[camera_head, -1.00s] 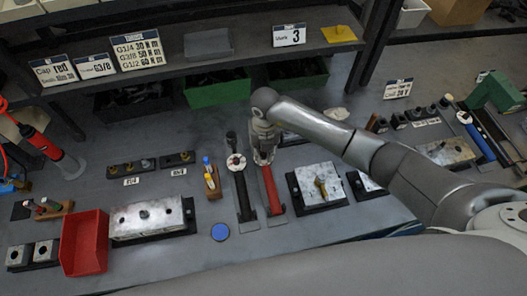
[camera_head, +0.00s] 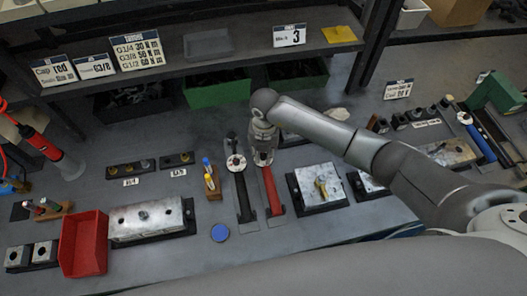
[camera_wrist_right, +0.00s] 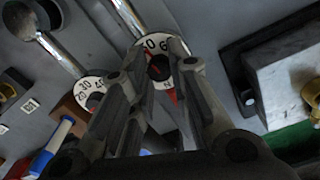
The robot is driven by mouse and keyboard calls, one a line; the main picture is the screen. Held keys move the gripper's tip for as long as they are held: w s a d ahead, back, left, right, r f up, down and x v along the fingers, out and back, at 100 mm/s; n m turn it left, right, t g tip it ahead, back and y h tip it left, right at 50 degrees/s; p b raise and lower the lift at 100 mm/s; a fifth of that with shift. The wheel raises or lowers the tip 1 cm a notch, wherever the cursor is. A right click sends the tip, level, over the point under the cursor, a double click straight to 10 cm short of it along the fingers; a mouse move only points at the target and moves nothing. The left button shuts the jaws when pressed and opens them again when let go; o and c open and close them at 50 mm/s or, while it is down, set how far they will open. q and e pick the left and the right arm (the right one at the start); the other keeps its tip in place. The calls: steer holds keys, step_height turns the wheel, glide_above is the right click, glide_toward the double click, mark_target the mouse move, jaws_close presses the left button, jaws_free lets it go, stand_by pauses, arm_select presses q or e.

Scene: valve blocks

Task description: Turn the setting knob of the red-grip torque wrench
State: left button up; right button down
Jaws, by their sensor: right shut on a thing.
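The red-grip torque wrench (camera_head: 271,190) lies on the bench, its red handle pointing toward me in the head view. My right gripper (camera_head: 263,160) is over its dial end and hides it there. In the right wrist view, the wrench's white dial (camera_wrist_right: 148,44) with printed numbers and a red pointer shows between the fingers. My right gripper (camera_wrist_right: 160,68) is shut on the dark setting knob (camera_wrist_right: 159,67) at the dial's centre. The exact finger contact is partly hidden. My left gripper is not in view.
A black-grip torque wrench (camera_head: 244,196) lies close on the left, its dial (camera_wrist_right: 92,90) also in the wrist view. A wooden holder (camera_head: 213,183) with coloured pens stands beyond it. A metal valve block (camera_head: 319,186) sits on the right. A blue disc (camera_head: 220,233) lies nearer me.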

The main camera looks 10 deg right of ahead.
mark_target(264, 156)
steer(key=c, duration=1.3)
jaws_free()
step_height(264, 156, up, 12)
steer(key=shift+s+d, duration=0.1)
